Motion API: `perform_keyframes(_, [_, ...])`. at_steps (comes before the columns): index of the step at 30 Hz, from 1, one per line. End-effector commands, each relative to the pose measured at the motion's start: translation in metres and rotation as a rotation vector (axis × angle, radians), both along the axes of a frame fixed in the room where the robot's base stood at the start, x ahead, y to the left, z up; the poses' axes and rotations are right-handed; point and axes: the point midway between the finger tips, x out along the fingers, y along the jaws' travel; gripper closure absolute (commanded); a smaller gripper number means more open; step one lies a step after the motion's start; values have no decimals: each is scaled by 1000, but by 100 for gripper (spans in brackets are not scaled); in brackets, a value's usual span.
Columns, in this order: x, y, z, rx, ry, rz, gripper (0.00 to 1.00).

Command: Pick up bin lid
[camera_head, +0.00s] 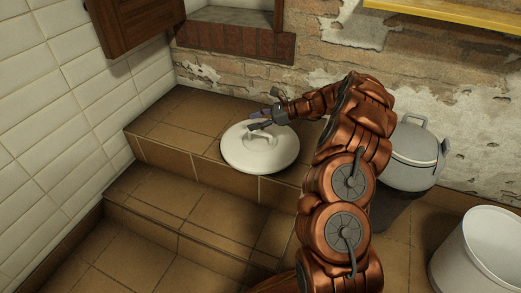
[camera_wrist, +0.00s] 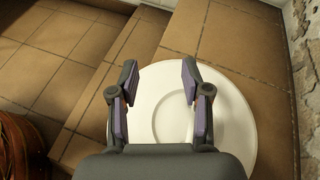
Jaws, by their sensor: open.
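The bin lid (camera_head: 245,152) is a round white disc with a raised handle on top. It lies on the upper tiled step in the head view. In the wrist view the lid (camera_wrist: 235,115) lies below my gripper, and its near part is hidden behind the gripper body. My gripper (camera_head: 262,118) is at the back edge of the lid, close to the handle. In the wrist view my gripper (camera_wrist: 158,85) has its two fingers apart, with nothing held between them. I cannot tell whether the fingers touch the lid.
A grey lidded bin (camera_head: 415,155) stands right of my arm. A white round container (camera_head: 480,255) is at the lower right. Tiled steps (camera_head: 160,195) drop toward the front left. A wooden cabinet (camera_head: 135,22) hangs on the white tiled wall; a brick wall is behind.

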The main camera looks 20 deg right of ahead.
Motion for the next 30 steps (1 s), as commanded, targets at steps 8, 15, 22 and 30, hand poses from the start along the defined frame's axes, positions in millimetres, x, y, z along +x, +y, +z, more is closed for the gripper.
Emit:
perform_keyframes(8, [18, -79, -71, 74, 75, -210, 52])
perform_keyframes(15, [22, -98, -87, 94, 93, -264, 52])
perform_keyframes(22, [34, -82, -96, 96, 94, -263, 52])
perform_keyframes(30, [41, -68, -107, 94, 94, -265, 52])
